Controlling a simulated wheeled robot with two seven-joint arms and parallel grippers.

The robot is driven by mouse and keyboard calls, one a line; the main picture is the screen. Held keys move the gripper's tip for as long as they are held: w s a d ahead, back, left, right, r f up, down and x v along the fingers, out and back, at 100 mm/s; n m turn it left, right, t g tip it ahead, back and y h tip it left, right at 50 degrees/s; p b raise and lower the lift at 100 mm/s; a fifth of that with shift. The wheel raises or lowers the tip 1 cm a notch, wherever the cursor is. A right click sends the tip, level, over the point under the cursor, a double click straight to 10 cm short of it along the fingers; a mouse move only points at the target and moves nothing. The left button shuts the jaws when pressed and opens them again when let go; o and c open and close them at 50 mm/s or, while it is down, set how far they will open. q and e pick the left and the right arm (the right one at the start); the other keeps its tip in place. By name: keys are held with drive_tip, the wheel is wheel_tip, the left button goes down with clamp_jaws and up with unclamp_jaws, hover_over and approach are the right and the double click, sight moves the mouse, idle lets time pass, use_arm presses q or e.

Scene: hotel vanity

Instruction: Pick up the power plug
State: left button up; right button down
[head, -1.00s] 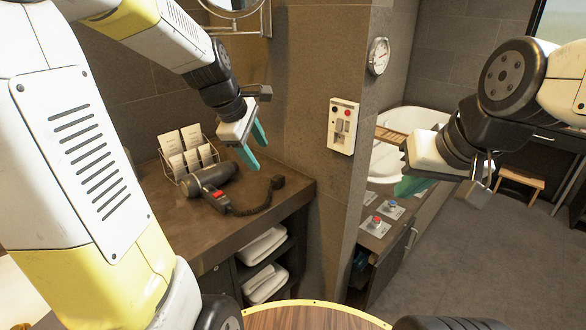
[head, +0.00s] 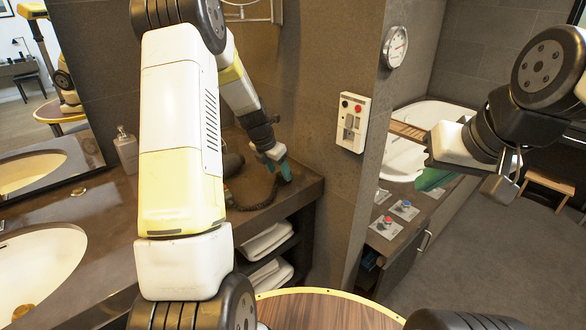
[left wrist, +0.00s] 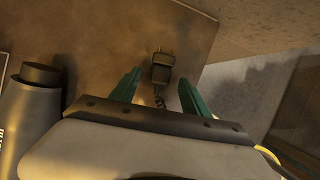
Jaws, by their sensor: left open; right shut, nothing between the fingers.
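The dark power plug (left wrist: 161,68) with its prongs lies on the brown vanity counter in the left wrist view, its coiled cord running down toward my gripper. My left gripper (left wrist: 158,90) is open, its two teal fingers on either side of the plug's line, with the plug between and slightly beyond the tips. In the head view my left gripper (head: 278,174) is low over the counter's right end and hides the plug there. The coiled cord (head: 258,202) shows beside it. My right gripper (head: 432,178) is shut and empty, in front of the bathtub.
The hair dryer (left wrist: 38,105) lies left of my left gripper. The wall panel (head: 352,122) is on the pillar right of the counter (head: 300,194). Folded towels (head: 268,241) lie on shelves below. A sink (head: 40,265) and soap bottle (head: 126,150) are at left.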

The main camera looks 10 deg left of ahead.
use_arm(q)
drive_tip(key=shift+x, duration=1.2)
clamp_jaws()
drive_tip(key=shift+r, duration=0.1)
